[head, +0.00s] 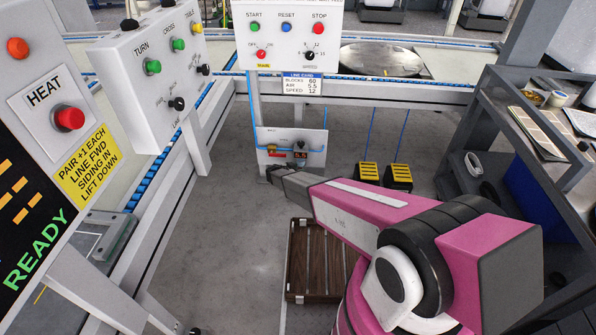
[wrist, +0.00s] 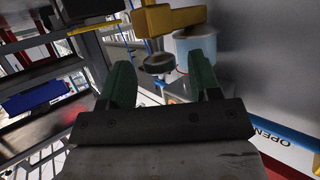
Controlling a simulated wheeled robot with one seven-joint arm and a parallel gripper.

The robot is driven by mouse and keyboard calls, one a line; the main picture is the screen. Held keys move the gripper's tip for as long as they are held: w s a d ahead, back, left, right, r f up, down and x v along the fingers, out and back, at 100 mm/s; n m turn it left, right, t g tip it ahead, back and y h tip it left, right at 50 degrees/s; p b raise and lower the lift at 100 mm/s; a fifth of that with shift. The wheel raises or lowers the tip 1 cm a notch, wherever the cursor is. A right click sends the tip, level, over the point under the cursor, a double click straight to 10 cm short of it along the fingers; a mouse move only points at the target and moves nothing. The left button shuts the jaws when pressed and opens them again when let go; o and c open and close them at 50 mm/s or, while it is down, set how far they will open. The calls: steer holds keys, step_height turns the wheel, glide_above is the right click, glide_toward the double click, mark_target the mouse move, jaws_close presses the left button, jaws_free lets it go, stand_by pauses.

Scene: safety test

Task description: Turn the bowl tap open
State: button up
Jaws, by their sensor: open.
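In the wrist view, a clear bluish bowl (wrist: 195,48) hangs below a yellow fitting (wrist: 168,18). A dark round knob-like part (wrist: 157,63) shows to the left of the bowl, between my fingers. I cannot tell for sure which part is the bowl tap. My gripper (wrist: 163,75) is open, with two green fingers apart on either side of these parts; no contact is clear. In the head view, my gripper's dark end (head: 272,173) is just below a small white air panel (head: 265,135) with a yellow fitting and a red display; its fingertips are not clear.
In the wrist view, a grey surface with an upside-down "OPEN" label (wrist: 272,136) is close on the right. In the head view, yellow pedals (head: 398,177) and a brown slatted crate (head: 302,285) are on the floor near my arm. A grey workbench (head: 470,120) stands right.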

steer(key=shift+w+d, duration=0.1)
steer(key=shift+d, duration=0.05)
steer(key=c, duration=0.9)
steer(key=shift+d+n+t+y, duration=0.1)
steer(key=shift+n+t+y, duration=0.2)
steer(key=shift+n, duration=0.1)
steer(key=shift+s+d+n+t+y, duration=0.15)
steer(key=shift+n+t+y, duration=0.45)
steer(key=shift+n+y, duration=0.95)
steer(key=shift+s+d+n+t+y, duration=0.15)
steer(key=shift+n+t+y, duration=0.45)
steer(key=shift+n+y, duration=0.95)
steer(key=shift+d+n+t+y, duration=0.2)
steer(key=shift+n+t+y, duration=0.4)
steer(key=shift+n+y, duration=1.5)
steer(key=shift+y, duration=0.5)
